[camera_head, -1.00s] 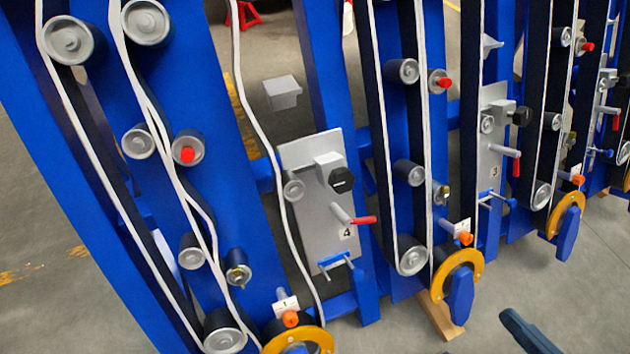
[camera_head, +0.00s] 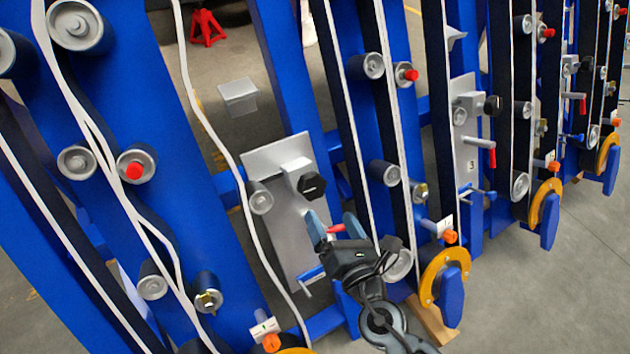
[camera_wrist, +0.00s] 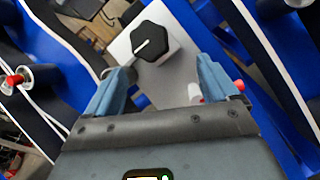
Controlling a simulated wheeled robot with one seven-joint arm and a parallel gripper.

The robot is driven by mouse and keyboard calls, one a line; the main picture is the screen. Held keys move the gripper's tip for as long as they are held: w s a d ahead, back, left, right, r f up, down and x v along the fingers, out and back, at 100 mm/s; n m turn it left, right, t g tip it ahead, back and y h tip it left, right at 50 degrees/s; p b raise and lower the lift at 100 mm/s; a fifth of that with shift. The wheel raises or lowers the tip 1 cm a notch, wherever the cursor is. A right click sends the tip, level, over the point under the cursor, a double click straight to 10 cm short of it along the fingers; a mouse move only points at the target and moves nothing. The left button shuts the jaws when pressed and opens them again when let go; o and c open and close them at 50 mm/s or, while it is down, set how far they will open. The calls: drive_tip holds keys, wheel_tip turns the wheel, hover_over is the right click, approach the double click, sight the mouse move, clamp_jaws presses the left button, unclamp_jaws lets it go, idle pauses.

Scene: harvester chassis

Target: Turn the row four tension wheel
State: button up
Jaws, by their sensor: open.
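The row four tension wheel is a black faceted knob (camera_head: 311,186) on a grey block on the row four metal plate (camera_head: 290,232). In the wrist view the knob (camera_wrist: 152,42) shows a white line across its face. My gripper (camera_head: 333,222) is open and empty, just below and right of the knob in the head view. In the wrist view its blue-grey fingers (camera_wrist: 165,70) point toward the knob, which appears beyond the tips and between them. I see no contact. The plate's number is hidden.
A red-tipped lever (camera_head: 335,229) lies close to my fingers, partly hidden; its red tip (camera_wrist: 240,86) shows beside the right finger. A blue T-handle (camera_head: 311,273) sits lower on the plate. White belts and rollers (camera_head: 260,197) flank it. A similar row three plate (camera_head: 466,140) stands to the right.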

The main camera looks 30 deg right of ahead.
sight(315, 189)
drive_tip(key=w+n, duration=0.1)
drive_tip(key=w, duration=0.1)
drive_tip(key=w+r+n+t, duration=0.1)
drive_tip(key=w, duration=0.1)
drive_tip(key=shift+a+n, duration=0.1)
drive_tip(key=shift+n, duration=0.2)
drive_tip(key=w, duration=0.2)
drive_tip(key=w+d, duration=0.1)
drive_tip(key=w, duration=0.4)
drive_tip(key=shift+w+d, duration=0.15)
drive_tip(key=c, duration=1)
drive_tip(key=shift+o, duration=0.2)
drive_tip(key=shift+r+h, duration=0.1)
drive_tip(key=shift+h, duration=0.2)
